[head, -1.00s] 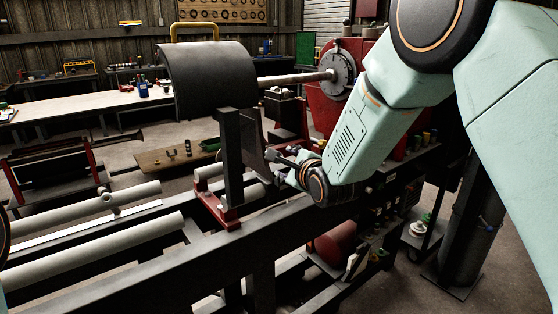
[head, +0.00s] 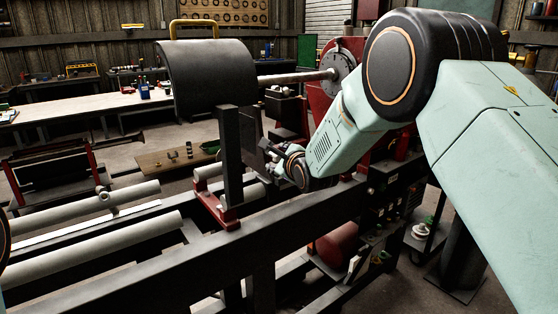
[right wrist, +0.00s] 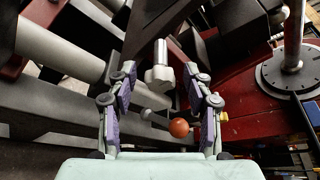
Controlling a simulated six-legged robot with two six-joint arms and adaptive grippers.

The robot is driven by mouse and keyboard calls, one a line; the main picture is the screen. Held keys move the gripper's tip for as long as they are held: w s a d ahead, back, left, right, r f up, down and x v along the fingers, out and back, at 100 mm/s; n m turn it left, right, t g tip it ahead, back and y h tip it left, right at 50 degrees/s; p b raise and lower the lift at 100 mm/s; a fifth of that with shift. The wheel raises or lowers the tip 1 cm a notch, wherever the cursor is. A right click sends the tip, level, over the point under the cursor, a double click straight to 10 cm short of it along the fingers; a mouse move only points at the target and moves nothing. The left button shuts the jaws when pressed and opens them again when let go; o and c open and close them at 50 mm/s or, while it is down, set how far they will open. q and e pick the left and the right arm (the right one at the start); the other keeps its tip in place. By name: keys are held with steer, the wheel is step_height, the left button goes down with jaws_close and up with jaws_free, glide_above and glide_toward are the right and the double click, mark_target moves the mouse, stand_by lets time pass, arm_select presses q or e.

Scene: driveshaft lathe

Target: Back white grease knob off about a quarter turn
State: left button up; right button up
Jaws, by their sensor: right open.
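The white grease knob (right wrist: 159,77) shows in the right wrist view, on the end of a shiny metal stem. It lies between the fingertips of my right gripper (right wrist: 160,72) in the picture. The two fingers stand apart on either side, and no contact with the knob shows; its depth relative to the fingertips is hard to tell. In the head view my right gripper (head: 268,149) is small and dark beside the black upright post, and the knob cannot be made out there. My left gripper is not in view.
An orange ball knob (right wrist: 179,128) on a lever sits close below the white knob, near the right finger. The black upright post (head: 231,155) and curved dark guard (head: 213,80) stand left of my right gripper. A red flanged headstock (head: 325,98) is behind.

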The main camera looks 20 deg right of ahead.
steer(key=shift+a, duration=0.1)
steer(key=shift+w, duration=0.1)
steer(key=shift+c, duration=0.2)
steer(key=shift+c, duration=0.7)
jaws_close()
